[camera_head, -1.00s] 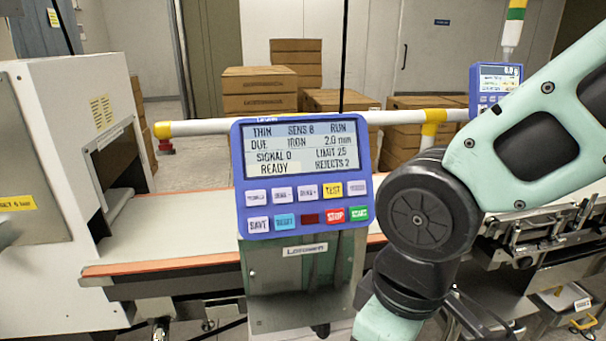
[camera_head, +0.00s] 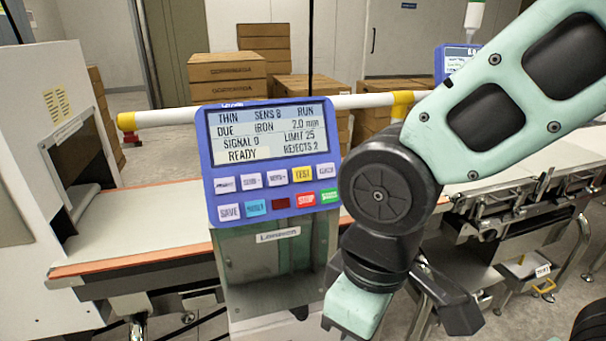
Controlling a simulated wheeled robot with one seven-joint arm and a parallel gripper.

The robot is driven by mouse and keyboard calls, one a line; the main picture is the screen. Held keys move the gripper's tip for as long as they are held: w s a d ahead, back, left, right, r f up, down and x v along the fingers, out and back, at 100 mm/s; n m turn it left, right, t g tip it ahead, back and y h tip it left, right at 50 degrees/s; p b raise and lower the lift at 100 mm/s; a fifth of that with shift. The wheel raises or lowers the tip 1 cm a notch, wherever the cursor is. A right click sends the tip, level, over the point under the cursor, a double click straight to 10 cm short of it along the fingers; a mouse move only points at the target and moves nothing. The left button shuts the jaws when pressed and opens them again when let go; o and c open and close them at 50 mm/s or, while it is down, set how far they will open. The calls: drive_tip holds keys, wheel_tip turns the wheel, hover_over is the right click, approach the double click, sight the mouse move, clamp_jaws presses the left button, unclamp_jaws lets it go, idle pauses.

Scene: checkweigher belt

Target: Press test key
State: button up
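The test key (camera_head: 302,174) is the yellow key in the upper row on the blue control panel (camera_head: 207,165), labelled TEST. The panel's screen (camera_head: 268,130) reads THIN, SENS 8, RUN, DUE IRON 2.0 mm, SIGNAL 0, LIMIT 25, READY and REJECTS 2.
Other keys surround it, including a red stop key (camera_head: 306,200) and a green start key (camera_head: 329,196). A white rail (camera_head: 190,119) with yellow fittings runs behind the panel. The belt (camera_head: 150,222) passes behind it. Cardboard boxes (camera_head: 228,82) stand at the back.

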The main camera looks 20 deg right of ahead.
clamp_jaws()
idle(1.5)
